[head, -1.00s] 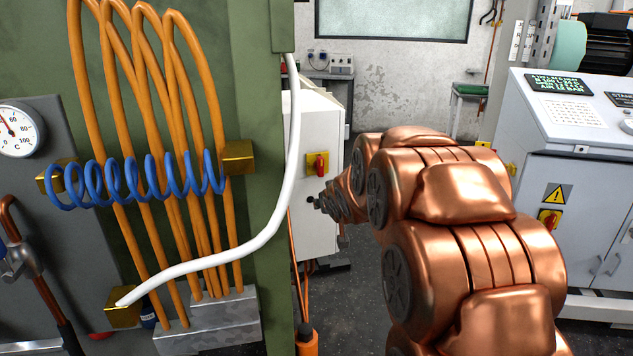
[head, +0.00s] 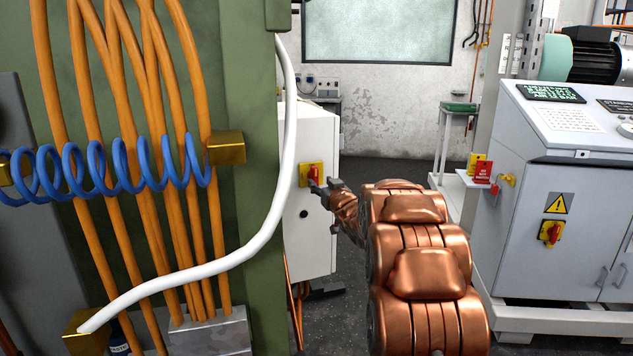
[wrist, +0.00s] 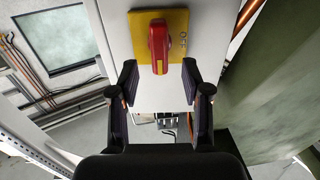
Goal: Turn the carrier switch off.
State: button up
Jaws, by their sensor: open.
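A red rotary switch handle (head: 314,173) sits on a yellow plate (head: 304,175) on the side of a white cabinet (head: 308,235). In the wrist view the red handle (wrist: 158,42) stands lengthwise up and down in the picture on its yellow plate (wrist: 183,22). I see no label naming it the carrier switch. My gripper (wrist: 159,68) is open and empty, one finger on each side below the handle. In the head view my gripper (head: 323,187) is just right of the switch and partly overlaps it. I cannot tell whether it touches.
A second red switch on a yellow plate (head: 551,232) is on the grey console (head: 525,220) at right. The green panel (head: 255,200) with orange hoses and a white hose (head: 210,264) stands close at left. Floor shows between.

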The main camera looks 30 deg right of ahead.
aim_at(316, 179)
jog(key=shift+w+d+f, duration=0.1)
jog(key=shift+w+d, duration=0.15)
jog(key=shift+w, duration=0.95)
jog(key=shift+w+d, duration=0.25)
jog(key=shift+w, duration=0.9)
grip_shut()
